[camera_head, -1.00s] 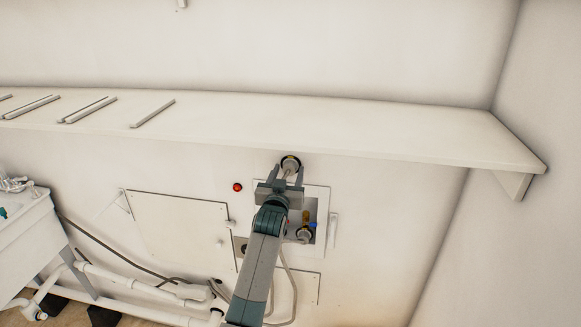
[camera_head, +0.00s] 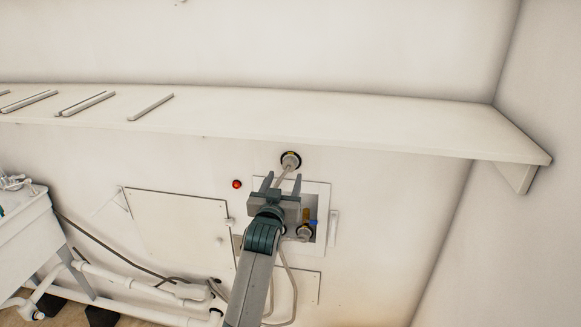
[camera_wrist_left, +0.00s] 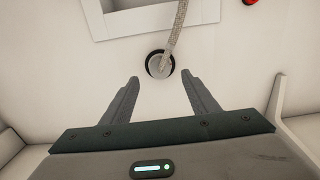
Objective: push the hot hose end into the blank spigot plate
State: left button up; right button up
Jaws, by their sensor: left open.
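The hose end (camera_head: 290,165) sits at a round black-rimmed plate (camera_head: 291,156) on the wall, just under the shelf. The left wrist view shows the same hose end (camera_wrist_left: 158,66) against the dark round plate (camera_wrist_left: 150,59), with its braided hose (camera_wrist_left: 177,30) running to the recessed box. How deep the end sits cannot be told. My left gripper (camera_head: 283,178) is open and empty, just below the plate in the head view. In the left wrist view its fingers (camera_wrist_left: 160,80) are apart, with the hose end beyond their tips and not between them. My right gripper is not in view.
The recessed wall box (camera_head: 322,210) holds a second fitting (camera_head: 304,232) with a blue mark. A red button (camera_head: 237,184) and a hatch (camera_head: 175,228) lie left. The shelf (camera_head: 330,123) overhangs above, carrying several rods. A sink (camera_head: 22,232) stands far left.

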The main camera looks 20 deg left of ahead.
pick_arm(q)
jog(key=b+v, duration=0.3)
jog(key=v, duration=0.8)
jog(key=shift+f, duration=0.1)
